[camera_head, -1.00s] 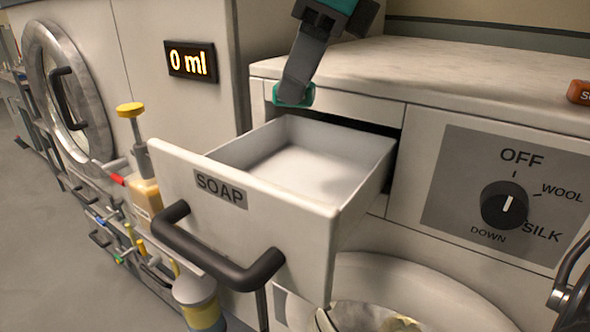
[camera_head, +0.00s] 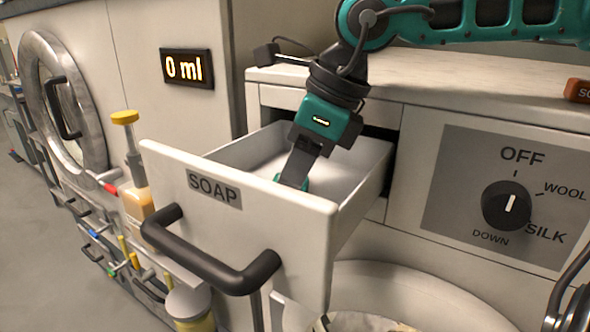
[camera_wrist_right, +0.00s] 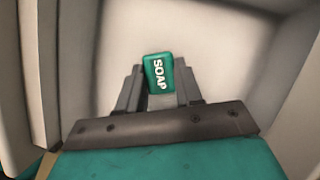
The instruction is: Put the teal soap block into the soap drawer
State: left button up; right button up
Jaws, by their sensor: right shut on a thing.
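The teal soap block (camera_wrist_right: 159,73), marked SOAP, is held between the fingers of my right gripper (camera_wrist_right: 158,88) in the right wrist view. In the head view my right gripper (camera_head: 297,170) points down inside the open soap drawer (camera_head: 250,232), behind its front panel. Only a bit of the teal block (camera_head: 305,183) shows there; the rest is hidden by the fingers. I cannot tell whether the block touches the drawer floor. The drawer floor and walls (camera_wrist_right: 232,50) surround the gripper in the right wrist view. My left gripper is not in view.
The drawer has a dark bar handle (camera_head: 215,262) at its front. A pale countertop (camera_head: 460,88) lies above, with an orange-brown block (camera_head: 577,90) at its right. A dial (camera_head: 506,205) is at the right, and a bottle with a yellow cap (camera_head: 135,185) stands left of the drawer.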

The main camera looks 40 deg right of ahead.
jog(key=shift+f+b, duration=0.25)
jog(key=shift+b, duration=0.05)
jog(key=o, duration=1)
jog(key=shift+r, duration=0.1)
jog(key=shift+r+p, duration=0.4)
jog(key=shift+r, duration=0.05)
jog(key=p+v, duration=0.1)
jog(key=v, duration=1)
jog(key=shift+s+d+r+p, duration=0.15)
jog(key=shift+r+p, duration=0.05)
jog(key=shift+p, duration=0.15)
jog(key=shift+f, duration=0.1)
